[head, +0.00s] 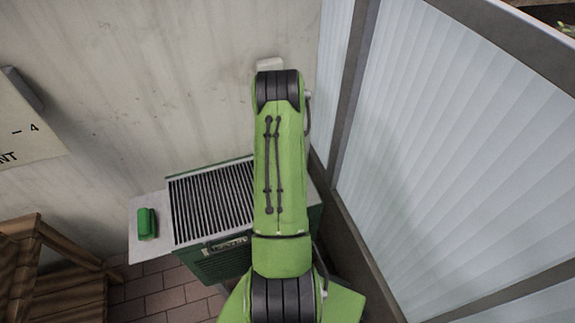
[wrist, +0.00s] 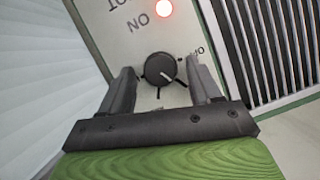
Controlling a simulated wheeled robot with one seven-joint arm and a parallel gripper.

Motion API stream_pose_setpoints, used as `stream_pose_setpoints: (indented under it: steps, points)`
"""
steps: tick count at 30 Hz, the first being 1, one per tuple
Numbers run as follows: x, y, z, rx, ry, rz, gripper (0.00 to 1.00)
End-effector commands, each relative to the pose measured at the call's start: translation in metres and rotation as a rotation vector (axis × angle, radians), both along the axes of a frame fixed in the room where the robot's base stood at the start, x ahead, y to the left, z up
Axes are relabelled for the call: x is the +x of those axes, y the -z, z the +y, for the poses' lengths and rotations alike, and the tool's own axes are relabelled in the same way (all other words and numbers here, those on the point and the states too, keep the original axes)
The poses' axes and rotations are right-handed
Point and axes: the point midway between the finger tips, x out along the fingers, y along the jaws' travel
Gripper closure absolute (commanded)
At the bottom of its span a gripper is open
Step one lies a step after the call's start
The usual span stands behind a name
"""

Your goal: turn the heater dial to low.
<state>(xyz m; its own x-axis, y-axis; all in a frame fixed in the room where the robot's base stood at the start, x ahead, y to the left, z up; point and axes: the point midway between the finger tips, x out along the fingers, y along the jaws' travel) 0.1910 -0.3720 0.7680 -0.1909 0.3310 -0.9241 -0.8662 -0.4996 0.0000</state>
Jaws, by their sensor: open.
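The heater (head: 213,205) is a green box with a dark slatted top grille and stands against the wall in the head view; my arm covers its right part. In the wrist view its pale panel (wrist: 122,38) bears a round black dial (wrist: 158,66) with a white pointer mark slanting to the lower right. Lettering by the dial is upside down and partly cut off; "ON" is readable. My gripper (wrist: 160,72) is open, with one finger on each side of the dial and visible gaps to it. Whether the fingertips reach down to its depth is unclear. My arm hides the dial in the head view.
A red lamp (wrist: 163,8) glows on the panel. A green object (head: 147,223) lies on a pale ledge (head: 139,250) left of the heater. A wooden stand (head: 50,270) is at lower left. Frosted panels (head: 450,150) close off the right side.

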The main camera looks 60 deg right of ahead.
Motion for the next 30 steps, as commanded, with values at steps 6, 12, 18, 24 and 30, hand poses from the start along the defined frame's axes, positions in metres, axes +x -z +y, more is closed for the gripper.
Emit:
stream_pose_setpoints:
  steps: [6, 12, 18, 24, 30]
  points:
    - [0.005, -0.026, -0.009, -0.004, 0.0, -0.002, 0.37]
    - [0.016, -0.08, -0.028, -0.005, 0.0, -0.003, 0.37]
    - [0.026, -0.128, -0.045, -0.004, 0.0, -0.002, 0.37]
    - [0.03, -0.146, -0.052, -0.001, 0.0, 0.0, 0.37]
    - [0.03, -0.146, -0.052, 0.0, 0.0, 0.0, 0.37]
